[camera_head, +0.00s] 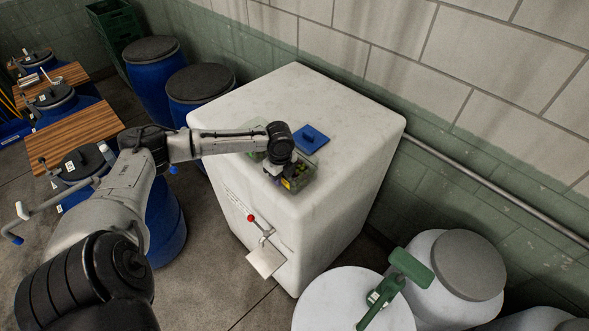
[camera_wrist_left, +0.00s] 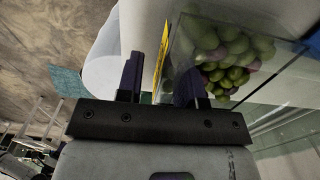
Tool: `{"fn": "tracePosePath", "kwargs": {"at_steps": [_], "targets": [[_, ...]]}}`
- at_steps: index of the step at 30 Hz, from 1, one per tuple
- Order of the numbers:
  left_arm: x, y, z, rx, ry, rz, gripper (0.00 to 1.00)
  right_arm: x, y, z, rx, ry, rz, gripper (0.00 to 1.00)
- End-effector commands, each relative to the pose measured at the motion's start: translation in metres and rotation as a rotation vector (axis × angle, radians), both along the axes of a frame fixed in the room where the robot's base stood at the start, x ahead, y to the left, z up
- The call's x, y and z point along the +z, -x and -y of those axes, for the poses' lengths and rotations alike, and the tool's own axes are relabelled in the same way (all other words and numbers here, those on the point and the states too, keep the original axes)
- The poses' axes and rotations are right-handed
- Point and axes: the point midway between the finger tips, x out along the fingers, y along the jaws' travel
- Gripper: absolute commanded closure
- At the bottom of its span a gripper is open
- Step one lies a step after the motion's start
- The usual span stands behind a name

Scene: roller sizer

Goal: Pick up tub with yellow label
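The tub with the yellow label (camera_head: 298,181) is a clear box of green and purplish olives. It stands on top of the white block near its front edge. In the left wrist view the olives (camera_wrist_left: 228,52) show through its clear wall, and the yellow label (camera_wrist_left: 162,48) shows nearly edge-on. My left gripper (camera_head: 278,168) is at the tub and hides part of it. In the left wrist view its two fingers (camera_wrist_left: 158,82) are apart, with the labelled wall between them; I cannot tell whether either touches it. My right gripper is not in view.
The white block (camera_head: 345,110) has a blue lid-like piece (camera_head: 311,138) on top, behind the tub. A red-knobbed lever (camera_head: 251,218) sticks out of its front. Blue barrels (camera_head: 155,75) stand at left. White drums (camera_head: 350,300) and a green handle (camera_head: 400,275) are at lower right.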

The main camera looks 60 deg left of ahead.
Motion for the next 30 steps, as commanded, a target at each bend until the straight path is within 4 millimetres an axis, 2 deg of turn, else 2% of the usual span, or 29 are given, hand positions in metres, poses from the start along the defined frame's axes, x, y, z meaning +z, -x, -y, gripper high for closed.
{"fn": "tracePosePath", "kwargs": {"at_steps": [6, 17, 30], "targets": [[-0.0015, -0.0001, -0.0002, 0.0, -0.001, 0.001, 0.66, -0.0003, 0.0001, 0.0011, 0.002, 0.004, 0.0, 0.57], [-0.001, -0.0001, -0.0002, -0.001, -0.001, 0.001, 1.0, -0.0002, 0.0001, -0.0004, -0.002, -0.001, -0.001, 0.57], [0.0001, -0.0007, -0.0005, -0.001, -0.002, 0.003, 1.0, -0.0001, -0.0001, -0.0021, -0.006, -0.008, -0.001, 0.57]]}}
